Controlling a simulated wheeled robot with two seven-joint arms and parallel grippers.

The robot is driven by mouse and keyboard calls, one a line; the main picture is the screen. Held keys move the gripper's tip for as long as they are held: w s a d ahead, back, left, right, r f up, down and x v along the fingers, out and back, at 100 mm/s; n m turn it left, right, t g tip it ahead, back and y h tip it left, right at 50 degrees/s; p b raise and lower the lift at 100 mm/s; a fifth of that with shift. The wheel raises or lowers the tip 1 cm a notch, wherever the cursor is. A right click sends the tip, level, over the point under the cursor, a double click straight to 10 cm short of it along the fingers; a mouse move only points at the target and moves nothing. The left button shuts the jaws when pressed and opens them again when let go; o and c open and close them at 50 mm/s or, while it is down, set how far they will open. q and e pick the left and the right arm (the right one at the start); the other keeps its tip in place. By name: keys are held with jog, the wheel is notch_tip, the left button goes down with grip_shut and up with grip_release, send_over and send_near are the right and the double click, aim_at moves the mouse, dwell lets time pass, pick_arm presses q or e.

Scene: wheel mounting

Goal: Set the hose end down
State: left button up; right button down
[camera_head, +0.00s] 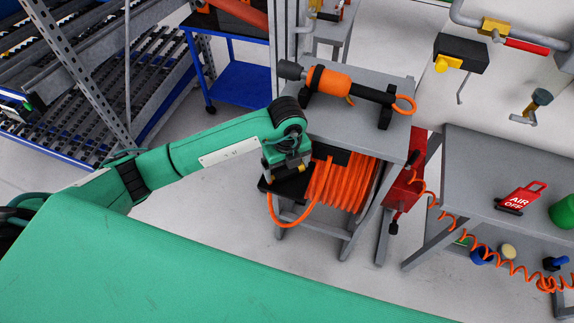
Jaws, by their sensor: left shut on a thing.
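An orange hose (290,227) hangs in a loop between my left gripper (287,185) and an orange coil (342,184) under the grey stand. My left gripper points down at the left side of this stand, beside the coil. It is shut on the hose end, which is mostly hidden by the dark gripper body. My right gripper is not in view.
An orange and black tool (331,80) lies in holders on the grey stand (351,130). A grey table (475,180) at the right bears a red "AIR OFF" tag (521,198). A blue cart (238,85) and roller racks (110,110) stand behind. A green surface (190,265) fills the foreground.

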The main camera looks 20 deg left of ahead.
aim_at(287, 169)
pick_arm(q)
jog(key=shift+f, duration=0.25)
jog(key=o, duration=0.8)
jog(key=shift+c, duration=0.2)
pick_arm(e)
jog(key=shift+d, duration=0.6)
pick_arm(q)
jog(key=shift+r, duration=0.3)
notch_tip(287, 169, up, 12)
jog(key=b, duration=0.2)
jog(key=shift+f, duration=0.15)
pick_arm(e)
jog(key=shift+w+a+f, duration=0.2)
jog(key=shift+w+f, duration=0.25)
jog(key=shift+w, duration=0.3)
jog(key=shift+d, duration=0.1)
